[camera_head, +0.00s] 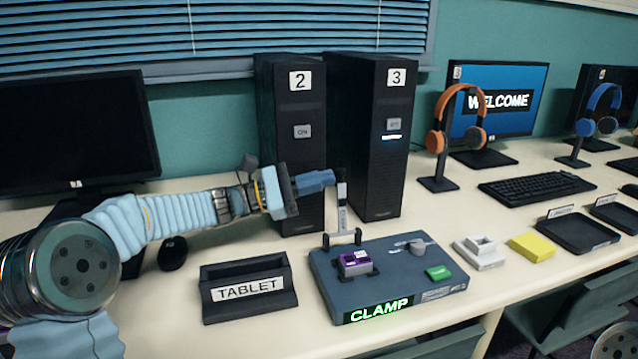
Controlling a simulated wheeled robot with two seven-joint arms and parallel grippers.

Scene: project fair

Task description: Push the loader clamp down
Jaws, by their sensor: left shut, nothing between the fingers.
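The loader (388,280) is a flat blue-grey box on the table with a lit green CLAMP sign (379,310) on its front. Its clamp lever (342,210) stands upright at the back left, hinged at a bracket. A purple chip (354,259) sits in a holder in front of the lever. A grey knob and a green button (438,272) are on the right of the box. My left gripper (330,178) is shut and empty, its fingertips at the top of the lever; I cannot tell if they touch. My right gripper is not in view.
A black TABLET holder (247,288) stands left of the loader. Towers 2 (290,140) and 3 (370,135) stand close behind. A white block (479,252), a yellow block (532,247) and black trays (578,231) lie to the right.

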